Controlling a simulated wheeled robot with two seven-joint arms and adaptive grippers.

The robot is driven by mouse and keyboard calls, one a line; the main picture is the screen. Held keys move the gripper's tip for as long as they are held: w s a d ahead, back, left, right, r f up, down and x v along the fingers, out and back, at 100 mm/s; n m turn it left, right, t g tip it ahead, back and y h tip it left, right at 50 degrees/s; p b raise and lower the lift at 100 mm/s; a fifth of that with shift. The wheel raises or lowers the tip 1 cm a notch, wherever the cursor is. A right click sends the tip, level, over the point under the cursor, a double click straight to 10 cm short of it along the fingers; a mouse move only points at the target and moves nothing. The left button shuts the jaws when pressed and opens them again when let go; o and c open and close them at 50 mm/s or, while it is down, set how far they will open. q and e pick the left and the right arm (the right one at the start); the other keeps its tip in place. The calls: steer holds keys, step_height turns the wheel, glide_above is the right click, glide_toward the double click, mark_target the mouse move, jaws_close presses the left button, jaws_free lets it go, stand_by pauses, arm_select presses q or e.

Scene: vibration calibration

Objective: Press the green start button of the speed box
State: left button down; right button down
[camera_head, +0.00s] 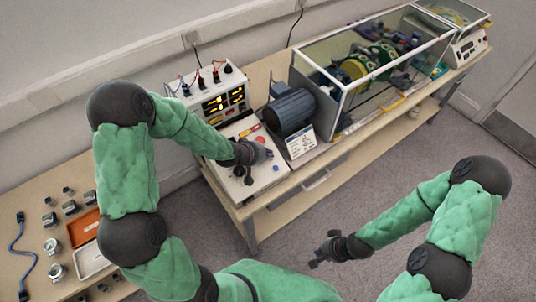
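A white box with a sloping top (262,184) sits at the left end of the wooden bench; it appears to be the speed box. A red button (260,139) and a small blue part (276,168) show on its top. I cannot make out a green button; my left gripper and forearm cover part of the top. My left gripper (244,174) is low over the box top, pointing down. Whether it touches is unclear, and its fingers are too small to read. My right gripper (314,262) hangs over the floor in front of the bench, away from the box, apparently empty.
A meter unit (222,97) with lit displays and leads stands behind the box. A dark motor (290,111) and a glass-sided machine enclosure (345,105) are to the right. A side table (22,258) holds an orange case (84,228) and small parts. Grey floor is clear.

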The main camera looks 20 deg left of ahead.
arm_select(q)
steer(key=shift+s+d+r+p, duration=0.25)
steer(key=shift+r+p, duration=0.2)
steer(key=shift+r, duration=0.2)
steer(key=r+p, duration=0.1)
steer(key=s+d+r, duration=0.1)
steer(key=r, duration=0.1)
steer(key=r+p, duration=0.1)
steer(key=shift+s+d+r+p, duration=0.15)
steer(key=shift+d+r+p, duration=0.1)
steer(key=shift+d+p, duration=0.1)
stand_by(0.8)
